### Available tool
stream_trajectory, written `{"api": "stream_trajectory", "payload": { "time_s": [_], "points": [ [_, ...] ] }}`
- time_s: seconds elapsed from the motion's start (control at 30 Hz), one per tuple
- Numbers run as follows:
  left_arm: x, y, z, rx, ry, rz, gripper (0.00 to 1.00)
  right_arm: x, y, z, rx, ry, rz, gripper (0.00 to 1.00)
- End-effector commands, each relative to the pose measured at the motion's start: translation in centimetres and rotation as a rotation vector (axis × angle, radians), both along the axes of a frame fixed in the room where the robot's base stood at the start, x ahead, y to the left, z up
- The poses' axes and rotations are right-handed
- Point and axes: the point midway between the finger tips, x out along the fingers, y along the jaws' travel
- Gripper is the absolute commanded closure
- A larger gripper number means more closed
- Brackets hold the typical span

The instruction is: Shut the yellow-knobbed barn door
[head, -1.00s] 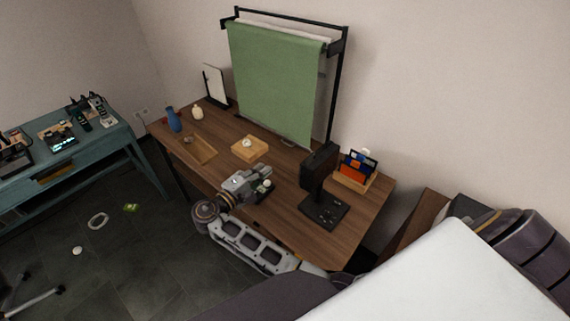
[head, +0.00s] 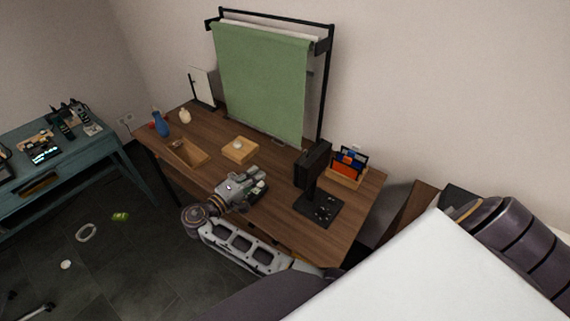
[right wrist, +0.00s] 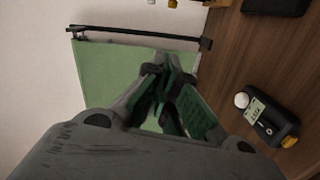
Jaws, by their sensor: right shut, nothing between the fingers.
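A black lamp-like panel (head: 313,164) stands on a black base (head: 319,208) at the right part of the wooden table. I cannot make out a barn door or its yellow knob on the panel in the head view. A small yellow piece (right wrist: 173,3) shows at the top edge of the right wrist view; I cannot tell what it belongs to. My right gripper (head: 254,174) is over the table, left of the panel and apart from it. In the right wrist view its fingers (right wrist: 168,88) are together and empty. My left gripper is out of view.
A light meter (right wrist: 268,121) with a white dome lies close beside my right gripper. A wooden block (head: 240,151), a tray (head: 203,157), a blue vase (head: 161,124) and a card holder (head: 346,176) stand on the table (head: 280,180). A green backdrop (head: 262,85) hangs behind.

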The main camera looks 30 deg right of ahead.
Motion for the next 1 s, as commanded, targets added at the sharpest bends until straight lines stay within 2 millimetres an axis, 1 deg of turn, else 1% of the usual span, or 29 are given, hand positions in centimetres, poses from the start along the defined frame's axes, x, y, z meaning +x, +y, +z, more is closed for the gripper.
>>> {"api": "stream_trajectory", "payload": {
  "time_s": [0.27,0.47,0.7,1.0],
  "points": [
    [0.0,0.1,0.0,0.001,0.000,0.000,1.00,0.0,0.0,0.0,0.000,0.001,0.000,1.00],
    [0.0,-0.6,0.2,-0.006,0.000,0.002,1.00,0.3,-0.7,0.0,0.000,0.001,0.001,1.00],
    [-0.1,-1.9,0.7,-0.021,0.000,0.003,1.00,1.0,-2.9,0.0,-0.002,0.000,-0.001,1.00],
    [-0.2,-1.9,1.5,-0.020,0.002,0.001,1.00,2.4,-6.6,-0.1,-0.004,0.001,0.001,1.00]
  ]
}}
